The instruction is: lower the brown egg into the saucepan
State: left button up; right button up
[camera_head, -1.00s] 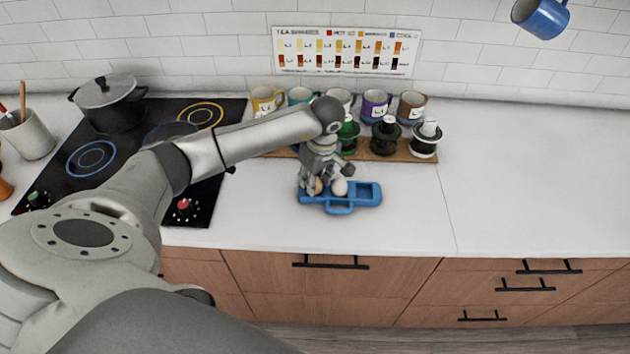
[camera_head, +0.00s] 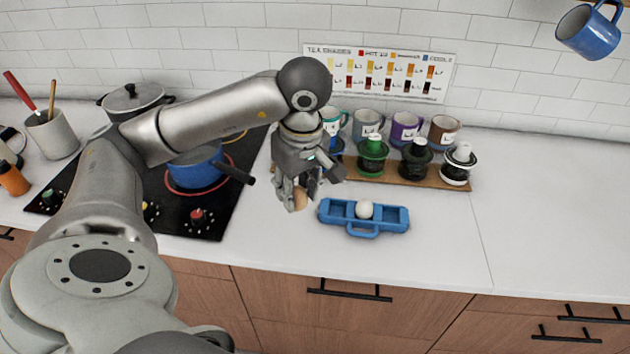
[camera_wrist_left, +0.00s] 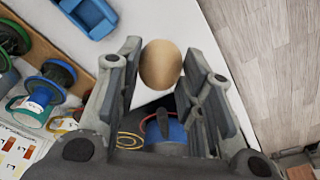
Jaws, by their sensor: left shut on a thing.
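My left gripper (camera_head: 296,192) is shut on the brown egg (camera_head: 301,199) and holds it to the left of the blue egg tray (camera_head: 390,226). In the left wrist view the brown egg (camera_wrist_left: 161,64) sits between the two fingers, near their tips. The saucepan (camera_head: 193,172) is blue with a dark handle pointing right. It stands on a red-ringed burner, to the left of the gripper, and is partly hidden by my arm. It also shows in the left wrist view (camera_wrist_left: 166,133), partly behind the gripper. My right gripper is out of view.
A white egg (camera_head: 364,210) lies in the tray. A lidded pot (camera_head: 132,99) stands at the back of the black hob (camera_head: 222,212). Several mugs and a wooden board (camera_head: 396,179) with tea brewers stand behind. The counter at right is clear.

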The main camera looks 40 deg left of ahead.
pick_arm(q)
jog(key=shift+s+a+r, duration=0.2)
jog(key=shift+s+r, duration=0.15)
jog(key=shift+s, duration=0.3)
jog(key=a+r+b, duration=0.1)
jog(key=a+r, duration=0.2)
jog(key=a, duration=0.6)
jog(key=a+r+b, duration=0.2)
jog(key=a, duration=0.7)
jog(key=s+a+f+p, duration=0.1)
jog(key=a+p, duration=0.3)
jog(key=a, duration=1.4)
jog(key=shift+s+f, duration=0.2)
jog(key=shift+f, duration=0.45)
jog(key=shift+f, duration=0.1)
notch_tip(320, 180, down, 10)
jog(key=b, duration=0.6)
